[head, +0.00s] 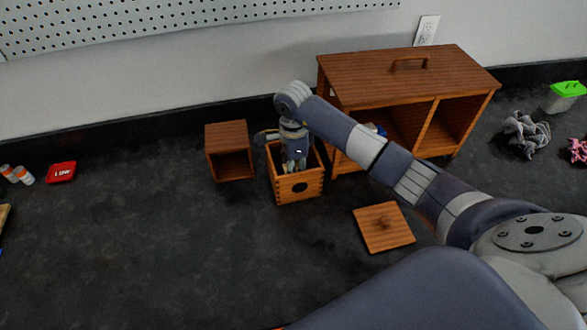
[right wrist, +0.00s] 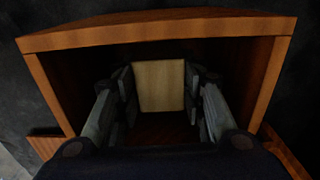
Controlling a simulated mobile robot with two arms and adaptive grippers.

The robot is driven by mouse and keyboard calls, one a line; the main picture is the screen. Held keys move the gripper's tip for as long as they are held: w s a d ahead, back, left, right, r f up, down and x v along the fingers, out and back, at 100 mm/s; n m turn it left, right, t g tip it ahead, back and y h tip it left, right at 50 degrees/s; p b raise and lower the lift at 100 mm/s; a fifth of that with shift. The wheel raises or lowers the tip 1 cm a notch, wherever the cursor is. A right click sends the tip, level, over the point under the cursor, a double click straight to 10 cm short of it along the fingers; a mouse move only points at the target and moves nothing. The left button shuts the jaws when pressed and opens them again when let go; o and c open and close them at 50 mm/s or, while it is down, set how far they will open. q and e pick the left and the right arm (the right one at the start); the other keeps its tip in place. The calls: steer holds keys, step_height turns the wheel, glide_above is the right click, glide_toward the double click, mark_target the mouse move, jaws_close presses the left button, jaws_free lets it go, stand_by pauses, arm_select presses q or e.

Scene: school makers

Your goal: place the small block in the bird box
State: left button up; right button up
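The bird box (head: 285,190) is a wooden, open-topped box with a dark round hole in its front, standing on the dark floor. My right gripper (head: 294,166) points down into its open top. In the right wrist view the small block (right wrist: 160,86) is pale wood and sits inside the box walls, between the two fingers of the right gripper (right wrist: 161,92). The fingers appear to touch its sides. The head view does not show the block. Whether the block rests on the box bottom is not clear. My left gripper is not in view.
A small open wooden box (head: 228,127) stands left of the bird box. A larger wooden cabinet (head: 400,75) stands behind right. A square wooden lid with a knob (head: 376,236) lies on the floor in front. A red case (head: 61,172) is at far left.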

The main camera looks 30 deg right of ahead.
steer(key=shift+o, duration=0.5)
steer(key=shift+r, duration=0.15)
step_height(320, 180, up, 12)
steer(key=b, duration=0.2)
stand_by(0.4)
